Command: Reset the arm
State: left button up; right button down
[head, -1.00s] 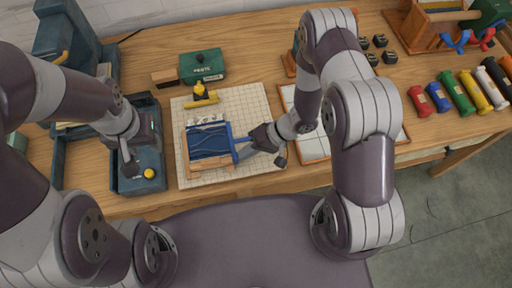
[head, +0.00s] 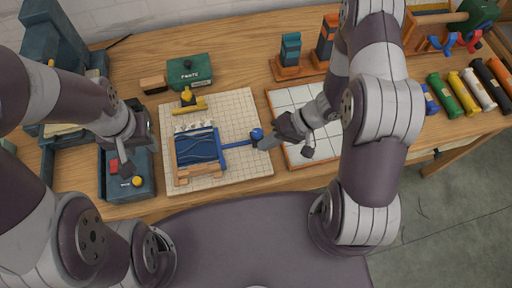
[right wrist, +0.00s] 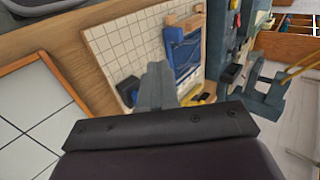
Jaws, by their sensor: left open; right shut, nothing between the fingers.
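My right gripper (head: 264,144) is shut and empty. Its fingertips are beside the blue knob (head: 257,133) at the end of a blue handle. I cannot tell whether they touch. The handle runs left to a small wooden frame with a blue panel (head: 199,147) on the gridded mat (head: 242,104). In the right wrist view my shut grey fingers (right wrist: 156,85) point toward the mat and the blue panel (right wrist: 184,54). My left gripper (head: 122,162) is open above a dark blue-grey tray (head: 142,189) with a yellow knob (head: 137,181); a red spot shows beside it.
A yellow tool (head: 187,102) and a green box (head: 189,71) stand behind the frame. A white tiled tray (head: 285,101) lies under my right arm. Coloured rolls (head: 460,92) lie at the right. Wooden stands with upright blocks (head: 290,50) are at the back.

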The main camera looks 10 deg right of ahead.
jog(key=w+d+r+n+t+h, duration=0.2)
jog(key=d+h, duration=0.7)
jog(key=d, duration=0.5)
pick_arm(q)
jog(key=shift+w+d, duration=0.3)
jog(key=shift+d, duration=0.25)
pick_arm(e)
jog(key=s+a+r+m, duration=0.1)
jog(key=s+a+r, duration=0.1)
jog(key=r, duration=0.5)
jog(key=s+a+r+m, duration=0.1)
jog(key=s+a+r, duration=0.1)
jog(key=r, duration=0.5)
jog(key=shift+s+a+r, duration=0.25)
jog(key=shift+s+a, duration=0.1)
jog(key=shift+a, duration=0.45)
